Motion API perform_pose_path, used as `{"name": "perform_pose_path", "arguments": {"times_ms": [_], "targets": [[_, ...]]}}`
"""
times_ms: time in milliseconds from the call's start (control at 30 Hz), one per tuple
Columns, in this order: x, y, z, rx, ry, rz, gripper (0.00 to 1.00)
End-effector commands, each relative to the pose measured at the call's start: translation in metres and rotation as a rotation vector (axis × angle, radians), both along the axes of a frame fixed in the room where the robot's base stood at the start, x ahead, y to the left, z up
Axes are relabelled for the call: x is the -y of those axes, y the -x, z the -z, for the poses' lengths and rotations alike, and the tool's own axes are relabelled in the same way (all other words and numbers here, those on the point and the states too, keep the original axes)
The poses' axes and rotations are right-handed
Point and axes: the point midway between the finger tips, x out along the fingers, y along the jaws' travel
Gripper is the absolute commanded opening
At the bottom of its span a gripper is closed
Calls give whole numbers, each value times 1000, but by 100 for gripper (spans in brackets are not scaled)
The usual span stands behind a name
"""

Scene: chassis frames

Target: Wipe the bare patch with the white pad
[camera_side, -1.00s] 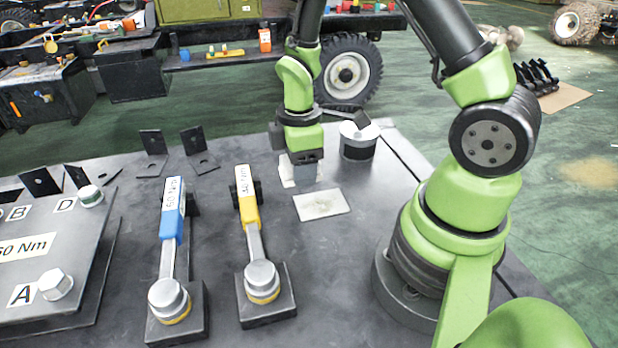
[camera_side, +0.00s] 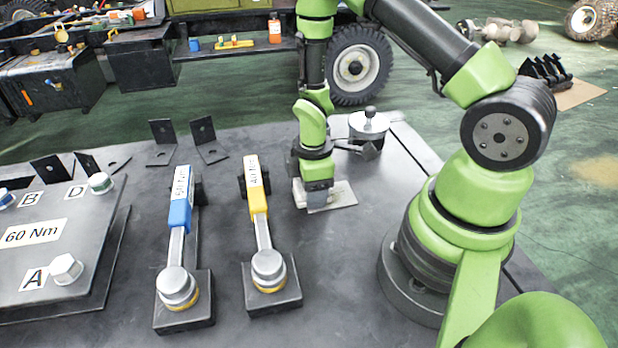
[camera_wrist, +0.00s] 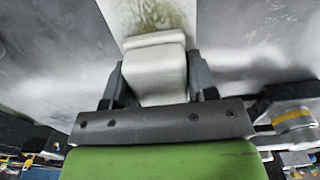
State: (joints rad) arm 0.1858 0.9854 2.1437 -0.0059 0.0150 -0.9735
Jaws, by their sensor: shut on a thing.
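My gripper (camera_side: 317,205) is low over the bench, its jaws closed on the white pad (camera_wrist: 157,72). A pale edge of the pad also shows left of the jaws in the side view (camera_side: 299,193). The bare patch (camera_side: 344,195) is a light rectangle on the dark bench; the gripper covers its left part. In the wrist view the patch (camera_wrist: 160,14) shows beyond the pad, with an olive-brown smudge on it. The pad is over or at the patch's left end; I cannot tell whether it touches.
A round metal can (camera_side: 367,128) with a knobbed lid stands close behind the gripper. A yellow-handled wrench (camera_side: 258,200) and a blue-handled wrench (camera_side: 180,215) lie to the left. A lettered plate (camera_side: 40,235) is at far left. Bench right of the patch is clear.

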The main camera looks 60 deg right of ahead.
Motion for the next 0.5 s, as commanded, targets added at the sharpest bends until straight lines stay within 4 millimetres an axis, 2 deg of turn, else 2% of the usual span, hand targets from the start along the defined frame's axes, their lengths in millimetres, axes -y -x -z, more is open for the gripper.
{"name": "perform_pose_path", "arguments": {"times_ms": [500], "targets": [[34,34,2,-2,-1,4,22]]}}
